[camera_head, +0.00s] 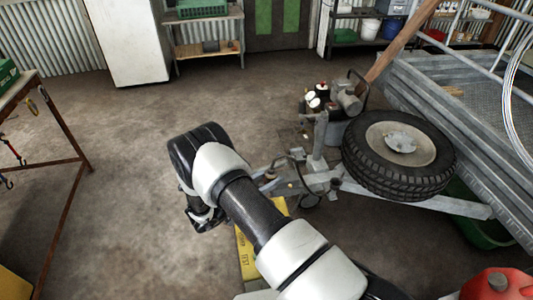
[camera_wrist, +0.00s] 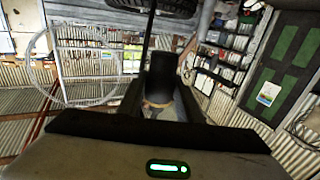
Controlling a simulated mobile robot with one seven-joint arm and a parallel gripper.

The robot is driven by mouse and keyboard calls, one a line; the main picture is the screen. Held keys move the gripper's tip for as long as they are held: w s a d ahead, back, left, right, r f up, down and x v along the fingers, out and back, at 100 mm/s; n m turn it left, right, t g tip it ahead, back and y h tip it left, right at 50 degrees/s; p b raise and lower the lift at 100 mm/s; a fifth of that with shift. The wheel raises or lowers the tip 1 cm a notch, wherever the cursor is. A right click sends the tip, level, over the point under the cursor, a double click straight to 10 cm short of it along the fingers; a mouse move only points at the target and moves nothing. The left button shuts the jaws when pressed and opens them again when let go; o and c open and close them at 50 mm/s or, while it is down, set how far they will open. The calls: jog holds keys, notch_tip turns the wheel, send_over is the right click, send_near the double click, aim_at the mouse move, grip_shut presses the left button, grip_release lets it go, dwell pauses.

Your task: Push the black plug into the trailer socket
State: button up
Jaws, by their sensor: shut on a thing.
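My gripper (camera_wrist: 158,100) shows in the wrist view with its dark fingers shut on the black plug (camera_wrist: 162,72), which stands up between them. A thin dark line, perhaps its cable, rises beside the plug. In the head view my gripper (camera_head: 203,216) is mostly hidden beneath my wrist, and the plug cannot be made out there. The trailer drawbar (camera_head: 450,206) lies to the right of my arm, with its coupling end (camera_head: 268,175) just right of my wrist. I cannot clearly pick out the trailer socket in either view.
A spare wheel (camera_head: 400,148) lies on the drawbar. A yellow strip (camera_head: 247,256) is on the floor under my arm. A red can (camera_head: 497,284) is at the lower right. A rusty-legged bench (camera_head: 60,126) stands left. The concrete floor between is clear.

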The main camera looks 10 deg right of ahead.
jog(key=shift+m+g, duration=0.4)
jog(key=shift+s+a+f+b, duration=0.25)
jog(key=shift+s+f+b, duration=0.2)
jog(key=shift+f, duration=0.35)
jog(key=shift+s+a+f+b, duration=0.3)
jog(key=shift+f+b, duration=0.2)
jog(key=shift+f, duration=0.35)
jog(key=shift+s+a+f+b, duration=0.25)
jog(key=shift+s+f+b, duration=0.2)
jog(key=shift+f, duration=0.35)
jog(key=shift+f+b, duration=0.65)
jog(key=shift+b, duration=0.1)
jog(key=shift+b, duration=0.65)
jog(key=shift+f+b, duration=1.85)
dwell(0.5)
jog(key=o, duration=1.6)
jog(key=shift+o, duration=0.2)
jog(key=shift+r, duration=0.15)
